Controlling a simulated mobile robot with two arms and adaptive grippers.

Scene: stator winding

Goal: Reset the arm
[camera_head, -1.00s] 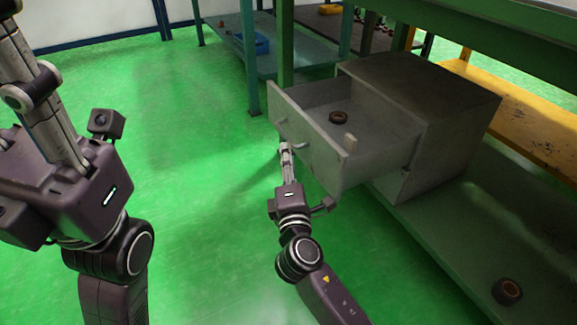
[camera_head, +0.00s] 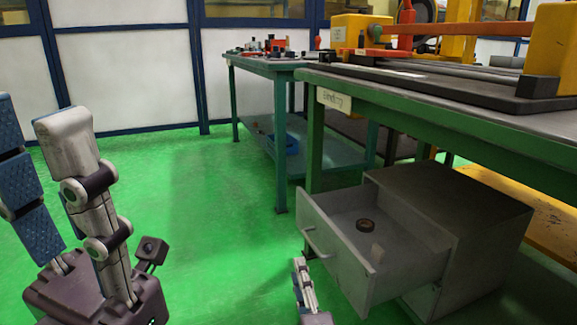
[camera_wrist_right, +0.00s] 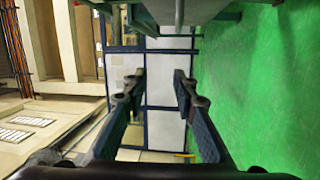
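My right gripper (camera_head: 300,268) is just left of and below the pulled-out grey drawer (camera_head: 341,259) in the head view. In the right wrist view my right gripper (camera_wrist_right: 157,88) has its two fingers apart with nothing between them. The drawer's handle (camera_head: 309,243) is close to its fingertips; the gripper is not around it. My left gripper (camera_head: 38,128) stands large at the left edge, pointing up. Its fingers look spread, with blue pads, and hold nothing visible.
The drawer stands open from a grey cabinet (camera_head: 470,235) and holds a dark ring (camera_head: 366,226) and a small pale block (camera_head: 377,254). A green bench (camera_head: 430,130) stands over the cabinet. Another bench (camera_head: 262,66) stands behind. The green floor (camera_head: 200,220) on the left is clear.

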